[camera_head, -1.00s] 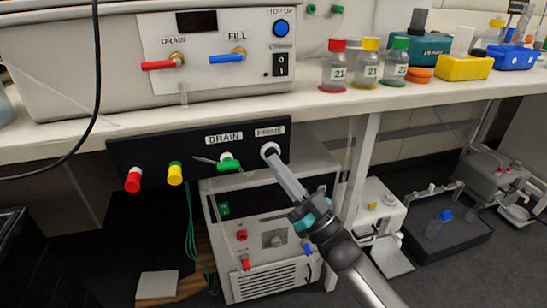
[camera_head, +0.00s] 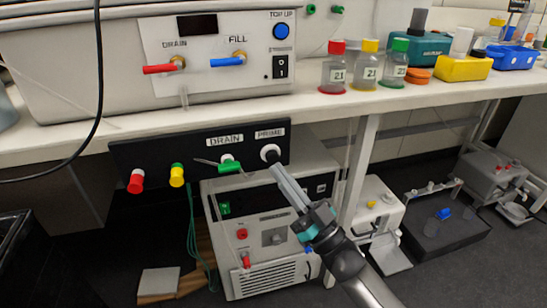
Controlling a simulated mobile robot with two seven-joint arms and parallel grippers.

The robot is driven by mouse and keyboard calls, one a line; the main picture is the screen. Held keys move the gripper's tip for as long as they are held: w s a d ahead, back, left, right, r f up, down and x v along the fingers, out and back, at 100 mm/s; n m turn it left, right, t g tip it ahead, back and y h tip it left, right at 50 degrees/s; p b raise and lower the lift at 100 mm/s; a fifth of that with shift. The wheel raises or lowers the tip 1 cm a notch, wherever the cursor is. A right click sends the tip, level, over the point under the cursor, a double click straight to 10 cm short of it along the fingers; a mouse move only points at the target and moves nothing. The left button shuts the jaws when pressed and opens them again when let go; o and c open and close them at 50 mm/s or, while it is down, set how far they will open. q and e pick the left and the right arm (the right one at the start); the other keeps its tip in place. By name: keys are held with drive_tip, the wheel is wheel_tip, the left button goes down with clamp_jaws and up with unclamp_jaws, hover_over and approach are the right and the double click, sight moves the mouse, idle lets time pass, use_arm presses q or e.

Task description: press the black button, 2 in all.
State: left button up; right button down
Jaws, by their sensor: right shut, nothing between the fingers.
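The black button (camera_head: 270,155) sits in a white round collar under the PRIME label, at the right end of a black panel (camera_head: 150,155) below the bench edge. My right gripper (camera_head: 275,169) points up and left at the button, its long grey fingers shut with nothing between them. The fingertips are just below the button and overlap the collar's lower edge in the picture; a small gap seems to lie between, but contact is hard to judge. My left gripper is not in view.
A green valve (camera_head: 229,165) sits left of the button under DRAIN, with yellow (camera_head: 177,175) and red (camera_head: 136,181) fittings further left. A grey unit (camera_head: 265,250) stands below. The bench (camera_head: 250,108) overhangs, with a black cable (camera_head: 97,80) at left.

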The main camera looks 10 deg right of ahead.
use_arm(q)
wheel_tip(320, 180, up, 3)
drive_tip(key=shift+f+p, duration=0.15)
drive_tip(key=shift+p, duration=1.1)
use_arm(e)
drive_tip(key=s, duration=0.4)
drive_tip(key=shift+s+d, duration=0.15)
drive_tip(key=shift+s, duration=0.2)
idle(0.9)
